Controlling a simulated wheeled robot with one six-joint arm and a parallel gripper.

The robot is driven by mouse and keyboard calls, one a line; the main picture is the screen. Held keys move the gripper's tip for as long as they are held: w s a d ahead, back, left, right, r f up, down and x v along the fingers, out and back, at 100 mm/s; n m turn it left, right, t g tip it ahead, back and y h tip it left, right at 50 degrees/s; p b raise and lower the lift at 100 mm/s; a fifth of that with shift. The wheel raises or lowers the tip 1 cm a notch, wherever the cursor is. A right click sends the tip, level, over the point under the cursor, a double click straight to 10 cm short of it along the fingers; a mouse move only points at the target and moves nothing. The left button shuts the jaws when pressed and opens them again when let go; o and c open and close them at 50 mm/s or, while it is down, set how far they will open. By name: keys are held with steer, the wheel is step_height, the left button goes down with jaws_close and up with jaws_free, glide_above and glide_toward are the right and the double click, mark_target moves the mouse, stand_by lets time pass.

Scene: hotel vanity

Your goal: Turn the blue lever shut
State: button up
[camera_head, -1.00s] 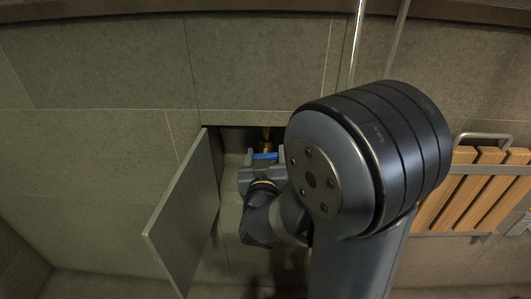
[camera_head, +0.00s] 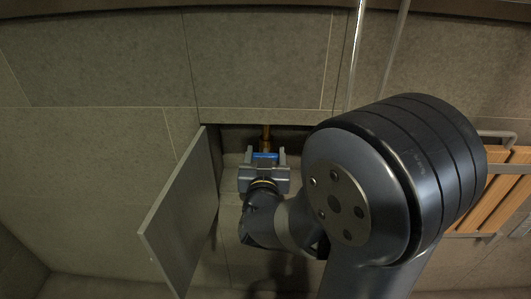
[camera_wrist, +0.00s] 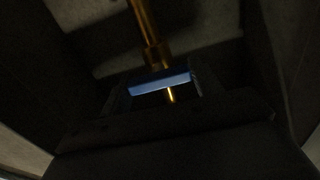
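The blue lever (camera_head: 264,156) is on a brass pipe (camera_head: 266,136) in a wall recess. In the wrist view the lever (camera_wrist: 160,83) lies crosswise, slightly tilted, just in front of the brass pipe (camera_wrist: 147,32). My gripper (camera_head: 264,157) reaches into the recess with its fingers spread, one at each end of the lever. In the wrist view my gripper (camera_wrist: 161,92) is dark, with the lever between its fingers. I cannot tell whether either finger touches it.
A grey access door (camera_head: 182,220) stands open to the left of my gripper. The recess is dark, with its top edge close above my gripper. A wooden slatted rack (camera_head: 490,195) is on the wall at the right. Tiled wall surrounds the opening.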

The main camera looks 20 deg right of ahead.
steer(key=o, duration=0.4)
steer(key=shift+s, duration=0.1)
steer(key=p+v, duration=0.3)
steer(key=v, duration=0.7)
steer(key=shift+s+a, duration=0.15)
steer(key=shift+s, duration=0.15)
steer(key=shift+r, duration=0.15)
steer(key=b+x, duration=0.3)
steer(key=x, duration=0.8)
steer(key=shift+s, duration=0.1)
stand_by(0.4)
